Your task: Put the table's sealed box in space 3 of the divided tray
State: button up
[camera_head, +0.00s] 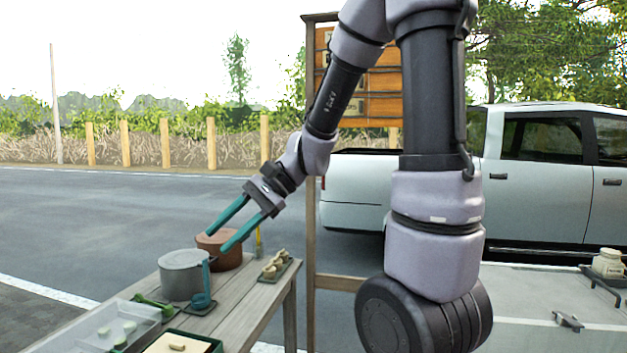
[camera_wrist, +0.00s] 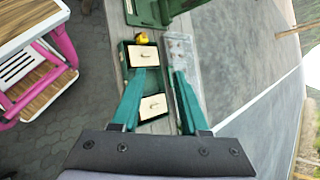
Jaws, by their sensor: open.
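My gripper (camera_head: 217,241) is open and empty, its teal fingers apart above the brown pot in the head view. In the wrist view, its fingertips (camera_wrist: 159,74) frame part of the table. A dark green tray (camera_wrist: 122,62) there has cream-coloured, box-like pieces, one farther (camera_wrist: 136,58) and one nearer (camera_wrist: 146,113), each with a small beige lump on top. The tray's near part (camera_head: 214,346) is cut off at the bottom of the head view. I cannot tell which piece is the sealed box, nor read any space numbers.
The wooden table (camera_head: 236,317) also holds a grey pot (camera_head: 183,277), a brown pot (camera_head: 232,260), a small tray of beige pieces (camera_head: 275,267) and a translucent tray (camera_head: 88,332). A yellow object (camera_wrist: 142,38) lies by the green tray.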

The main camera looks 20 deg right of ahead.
jog(key=s+d+r+n+t+h, duration=0.2)
jog(key=d+r+t+h, duration=0.1)
jog(key=d, duration=0.5)
jog(key=s+d+r+n+t+h, duration=0.2)
jog(key=s+d+r+t+h, duration=0.1)
jog(key=d+r, duration=0.4)
jog(key=shift+s+d+t+h, duration=0.25)
jog(key=shift+d+t+h, duration=0.1)
jog(key=shift+t+h, duration=0.6)
